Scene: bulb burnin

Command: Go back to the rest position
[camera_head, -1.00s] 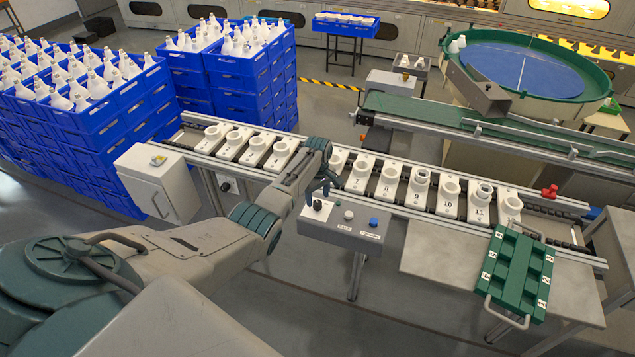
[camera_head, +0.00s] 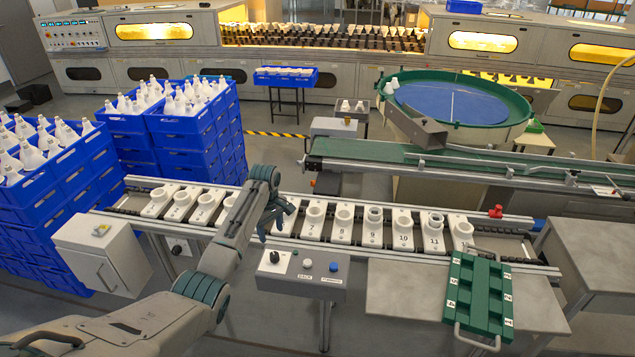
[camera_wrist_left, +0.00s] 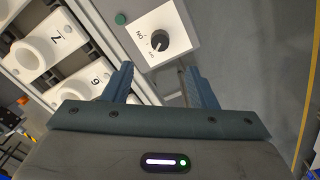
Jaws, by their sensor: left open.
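My left gripper (camera_head: 275,219) is raised over the near edge of the conveyor, above and behind the control box (camera_head: 303,283). Its two blue-grey fingers are apart with nothing between them; they also show in the left wrist view (camera_wrist_left: 158,82). The control box carries a black rotary knob (camera_head: 274,257), a white button and a blue button. In the left wrist view the knob (camera_wrist_left: 160,40) sits on a white plate marked ON, beyond the fingertips and apart from them. My right gripper is not in view.
The conveyor holds a row of numbered white socket blocks (camera_head: 342,222). A green rack (camera_head: 480,290) lies at the right on a grey table (camera_head: 415,300). Blue crates (camera_head: 195,140) of white bulbs stand at the left. A green belt (camera_head: 420,158) runs behind. Floor is clear in front.

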